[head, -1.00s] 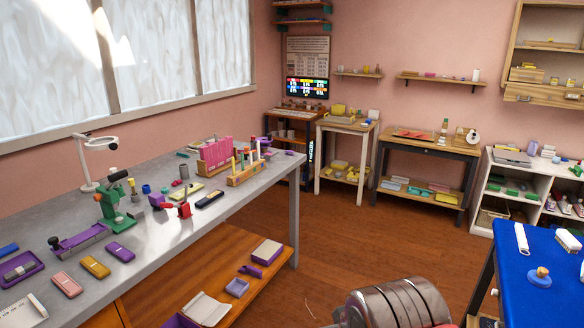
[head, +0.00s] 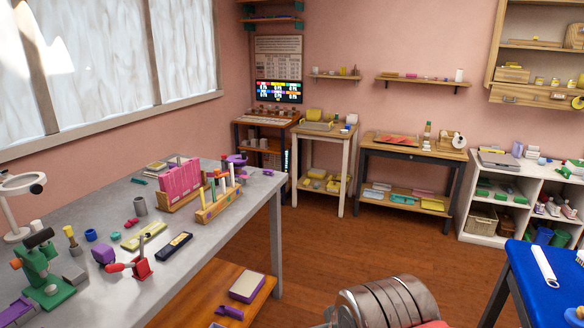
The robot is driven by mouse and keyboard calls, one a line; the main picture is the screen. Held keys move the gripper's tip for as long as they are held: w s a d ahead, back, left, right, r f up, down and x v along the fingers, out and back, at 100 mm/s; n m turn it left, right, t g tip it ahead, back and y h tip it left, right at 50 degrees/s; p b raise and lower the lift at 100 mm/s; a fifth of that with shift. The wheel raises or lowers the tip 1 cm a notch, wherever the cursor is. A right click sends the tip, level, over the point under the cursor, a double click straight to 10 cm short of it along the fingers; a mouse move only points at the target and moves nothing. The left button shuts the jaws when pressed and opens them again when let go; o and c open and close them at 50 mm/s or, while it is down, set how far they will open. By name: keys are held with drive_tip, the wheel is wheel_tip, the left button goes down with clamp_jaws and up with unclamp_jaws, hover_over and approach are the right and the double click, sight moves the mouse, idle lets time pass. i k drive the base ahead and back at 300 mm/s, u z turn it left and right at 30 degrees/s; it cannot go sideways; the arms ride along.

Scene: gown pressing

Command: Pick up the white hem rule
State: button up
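A long, narrow white strip (head: 544,266) that looks like the white hem rule lies on the blue-topped table (head: 528,290) at the right edge of the head view. A banded metal part of my arm (head: 385,303) shows at the bottom, left of the blue table and apart from the strip. My gripper's fingers are not in view, so what they hold cannot be seen.
A grey bench (head: 105,262) crowded with tools stands on the left. White shelves (head: 470,225) stand beyond the blue table. Small wooden tables line the back wall. The wooden floor (head: 385,250) between the bench and the blue table is clear.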

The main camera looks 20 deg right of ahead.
sight(549, 276)
drive_tip(key=z, duration=0.2)
drive_tip(key=i, duration=0.85)
drive_tip(key=z, duration=0.5)
drive_tip(key=i, duration=0.7)
drive_tip(key=z, duration=0.75)
drive_tip(key=i, duration=0.55)
drive_tip(key=z, duration=0.9)
drive_tip(key=i, duration=1.15)
drive_tip(key=z, duration=0.2)
